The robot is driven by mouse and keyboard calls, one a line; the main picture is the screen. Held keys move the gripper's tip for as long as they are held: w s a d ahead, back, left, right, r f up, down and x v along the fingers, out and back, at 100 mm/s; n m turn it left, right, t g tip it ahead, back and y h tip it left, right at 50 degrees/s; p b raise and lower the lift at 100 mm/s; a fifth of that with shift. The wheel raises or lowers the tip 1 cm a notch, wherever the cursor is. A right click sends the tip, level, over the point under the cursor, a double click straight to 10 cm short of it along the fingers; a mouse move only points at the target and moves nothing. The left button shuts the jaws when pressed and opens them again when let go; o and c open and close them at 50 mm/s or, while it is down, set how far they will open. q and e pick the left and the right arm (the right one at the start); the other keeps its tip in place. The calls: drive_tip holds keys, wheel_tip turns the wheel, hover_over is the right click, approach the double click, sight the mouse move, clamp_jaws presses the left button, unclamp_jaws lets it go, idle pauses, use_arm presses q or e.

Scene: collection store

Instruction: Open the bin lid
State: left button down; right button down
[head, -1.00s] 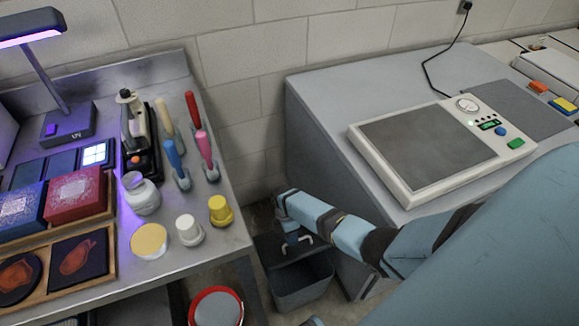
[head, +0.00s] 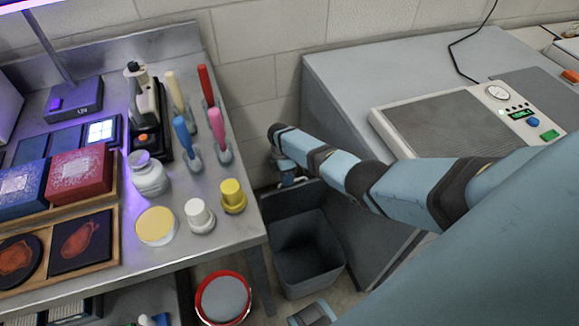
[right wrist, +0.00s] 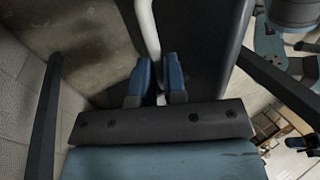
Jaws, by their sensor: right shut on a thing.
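The grey bin (head: 318,268) stands on the floor between the steel bench and the grey cabinet. Its mouth is open and its inside looks empty. The dark lid (head: 294,201) is tilted up at the back of the bin, towards the wall. My right gripper (head: 290,180) is at the lid's upper part, partly hidden by its own wrist. In the right wrist view, its blue fingers (right wrist: 157,83) are shut on the pale lid handle (right wrist: 149,35). My left gripper is not in view.
The steel bench (head: 228,252) on the left holds bottles, brushes and trays near its edge. A red-rimmed bucket (head: 222,299) stands left of the bin. The grey cabinet (head: 340,75), with a white scale (head: 400,140) on top, is close beside my right arm.

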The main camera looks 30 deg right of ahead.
drive_tip(key=shift+f, duration=0.5)
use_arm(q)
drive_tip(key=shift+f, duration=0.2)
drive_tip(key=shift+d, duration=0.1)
use_arm(e)
drive_tip(key=c, duration=1.3)
unclamp_jaws()
drive_tip(key=shift+o, duration=0.6)
drive_tip(key=shift+w, duration=0.25)
use_arm(q)
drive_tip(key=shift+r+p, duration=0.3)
drive_tip(key=shift+p, duration=0.7)
use_arm(e)
drive_tip(key=v, duration=1.4)
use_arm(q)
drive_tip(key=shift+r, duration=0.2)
